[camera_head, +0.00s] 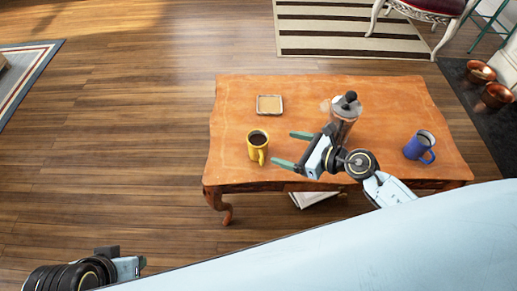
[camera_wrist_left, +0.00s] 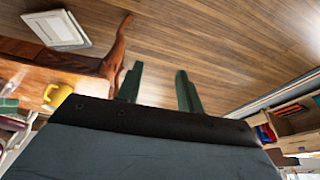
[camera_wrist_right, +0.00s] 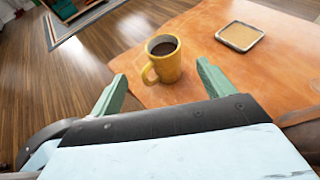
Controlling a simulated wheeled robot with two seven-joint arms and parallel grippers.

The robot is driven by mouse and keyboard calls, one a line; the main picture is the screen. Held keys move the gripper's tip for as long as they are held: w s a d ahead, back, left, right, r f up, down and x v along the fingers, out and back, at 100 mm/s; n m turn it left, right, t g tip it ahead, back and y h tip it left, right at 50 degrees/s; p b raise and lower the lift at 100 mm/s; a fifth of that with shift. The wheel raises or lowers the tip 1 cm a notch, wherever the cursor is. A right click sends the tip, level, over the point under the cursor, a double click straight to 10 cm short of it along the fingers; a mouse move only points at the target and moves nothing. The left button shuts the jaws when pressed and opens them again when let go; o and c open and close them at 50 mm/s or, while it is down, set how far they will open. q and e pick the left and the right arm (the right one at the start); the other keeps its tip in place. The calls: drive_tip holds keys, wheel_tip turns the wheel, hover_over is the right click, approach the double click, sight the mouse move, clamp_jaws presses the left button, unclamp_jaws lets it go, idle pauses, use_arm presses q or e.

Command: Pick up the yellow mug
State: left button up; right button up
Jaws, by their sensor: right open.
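The yellow mug (camera_head: 256,152) stands upright on the left part of the wooden table, filled with dark liquid. In the right wrist view the mug (camera_wrist_right: 170,68) shows between the fingers, a little ahead, its handle turned towards me. My right gripper (camera_head: 284,148) is open and empty, just right of the mug in the head view, fingers pointing at it. My left gripper (camera_wrist_left: 158,80) is open and empty, low beside the table. In the left wrist view the mug (camera_wrist_left: 57,96) appears at the left, partly hidden by the gripper body.
The table (camera_head: 290,95) also bears a small square tray (camera_head: 269,97), a French press (camera_head: 344,112) behind my right gripper, and a blue mug (camera_head: 419,149) at the right. A book (camera_head: 313,199) lies low under the table. The floor left of the table is clear.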

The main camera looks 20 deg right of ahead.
sight(250, 137)
drive_tip(key=b+x, duration=0.2)
drive_tip(key=x, duration=0.3)
drive_tip(key=b+x, duration=0.2)
drive_tip(key=x, duration=0.3)
drive_tip(key=shift+w+f, duration=0.35)
drive_tip(key=shift+w, duration=0.15)
use_arm(q)
drive_tip(key=w+d+r+t+h, duration=0.3)
drive_tip(key=w+d+r+t, duration=0.3)
drive_tip(key=w+r+t, duration=0.4)
drive_tip(key=w+t, duration=0.1)
drive_tip(key=w, duration=0.2)
drive_tip(key=shift+r+m, duration=0.35)
drive_tip(key=shift+m, duration=0.05)
use_arm(e)
drive_tip(key=c, duration=1.4)
